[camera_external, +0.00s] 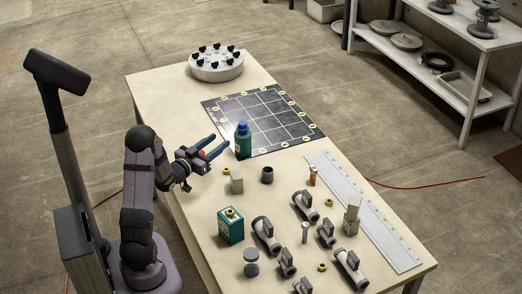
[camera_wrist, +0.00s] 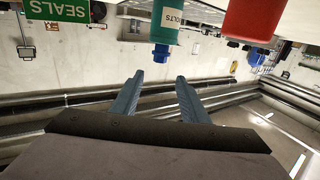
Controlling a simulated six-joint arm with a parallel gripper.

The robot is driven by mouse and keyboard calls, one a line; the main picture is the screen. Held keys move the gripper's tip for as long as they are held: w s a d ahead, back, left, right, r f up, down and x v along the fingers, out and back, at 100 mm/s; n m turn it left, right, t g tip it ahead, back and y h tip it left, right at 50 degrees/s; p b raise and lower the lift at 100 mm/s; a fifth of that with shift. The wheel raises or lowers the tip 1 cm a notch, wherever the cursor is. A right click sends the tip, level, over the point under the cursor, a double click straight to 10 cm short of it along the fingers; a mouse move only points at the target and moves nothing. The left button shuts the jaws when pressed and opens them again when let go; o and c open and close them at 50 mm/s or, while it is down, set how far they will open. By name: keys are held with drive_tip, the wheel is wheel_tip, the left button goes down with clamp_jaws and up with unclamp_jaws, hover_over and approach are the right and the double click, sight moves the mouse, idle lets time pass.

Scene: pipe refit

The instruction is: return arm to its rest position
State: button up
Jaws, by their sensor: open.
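My gripper (camera_external: 220,143) is open and empty, held above the left side of the table. Its two blue fingers also show spread apart in the wrist view (camera_wrist: 160,77), with nothing between them. My arm is bent, reaching from its base at the table's left edge. A green bottle with a blue cap (camera_external: 243,143) stands upright just right of the fingertips in the external view. In the wrist view, which appears upside down, a teal "BOLTS" bottle (camera_wrist: 166,22) shows beyond the fingers, apart from them.
A red container (camera_wrist: 252,18) and a green "SEALS" box (camera_wrist: 57,10) show in the wrist view. A dark gridded mat (camera_external: 222,107) and round holder (camera_external: 216,72) lie farther back. Several pipe fittings (camera_external: 266,235) and a green box (camera_external: 230,230) crowd the front.

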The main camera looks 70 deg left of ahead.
drive_tip(key=w+d+r+m+g+h+p, duration=0.1)
drive_tip(key=d+r+g+h+p, duration=0.25)
drive_tip(key=d+p, duration=0.6)
drive_tip(key=w+d+r+m+g+h+p, duration=0.15)
drive_tip(key=d+r+g+p, duration=0.25)
drive_tip(key=d+p, duration=0.55)
drive_tip(key=s+d+r+m+g+h+p, duration=0.1)
drive_tip(key=s+d+r+g+p, duration=0.3)
drive_tip(key=s+d, duration=0.5)
drive_tip(key=s+d+r+m+g+h+p, duration=0.2)
drive_tip(key=s+d+r+g+p, duration=0.2)
drive_tip(key=s+d, duration=0.5)
drive_tip(key=d+r+p, duration=0.1)
drive_tip(key=d, duration=0.3)
drive_tip(key=shift+s+h+p, duration=0.25)
drive_tip(key=shift+h+p, duration=0.15)
